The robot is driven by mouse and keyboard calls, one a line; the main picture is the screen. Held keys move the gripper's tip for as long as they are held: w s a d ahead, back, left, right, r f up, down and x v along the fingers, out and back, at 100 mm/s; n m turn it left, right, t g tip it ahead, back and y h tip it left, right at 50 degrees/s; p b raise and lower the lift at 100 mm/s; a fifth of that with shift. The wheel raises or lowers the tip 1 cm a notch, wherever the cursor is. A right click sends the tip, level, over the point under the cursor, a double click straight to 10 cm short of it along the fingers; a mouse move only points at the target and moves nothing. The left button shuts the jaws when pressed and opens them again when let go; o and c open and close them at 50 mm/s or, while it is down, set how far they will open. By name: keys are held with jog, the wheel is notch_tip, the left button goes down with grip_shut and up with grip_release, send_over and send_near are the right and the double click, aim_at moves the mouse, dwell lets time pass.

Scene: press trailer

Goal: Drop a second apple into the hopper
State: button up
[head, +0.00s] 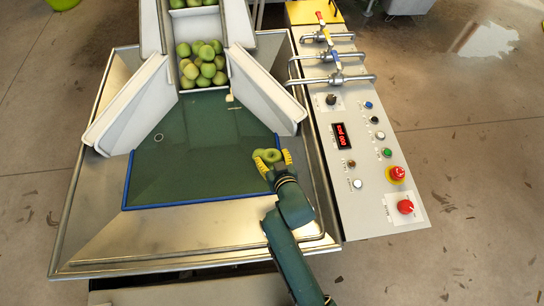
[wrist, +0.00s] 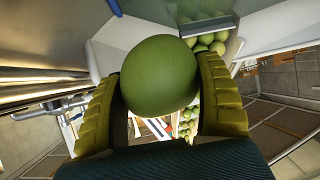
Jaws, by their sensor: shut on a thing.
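My gripper (head: 271,163) has yellow ridged fingers and is shut on a green apple (head: 271,155), held over the right part of the green belt floor. In the wrist view the apple (wrist: 160,76) sits between both yellow fingers (wrist: 160,98) and fills the middle. The hopper (head: 90,225) is a wide sloped metal tray around the green floor (head: 195,155), with a blue strip along its lower edge. More green apples (head: 205,68) lie in a white-walled chute at the top; some also show in the wrist view (wrist: 207,40). The visible green floor is bare.
Two white angled guide plates (head: 125,110) flank the chute mouth. A control panel (head: 375,165) with buttons, a red display and an emergency stop stands to the right. Metal pipes with valves (head: 330,55) cross above it.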

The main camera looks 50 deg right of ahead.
jog(key=shift+w+r, duration=0.1)
jog(key=shift+r, duration=0.05)
jog(key=o, duration=1.3)
jog(key=v, duration=1.2)
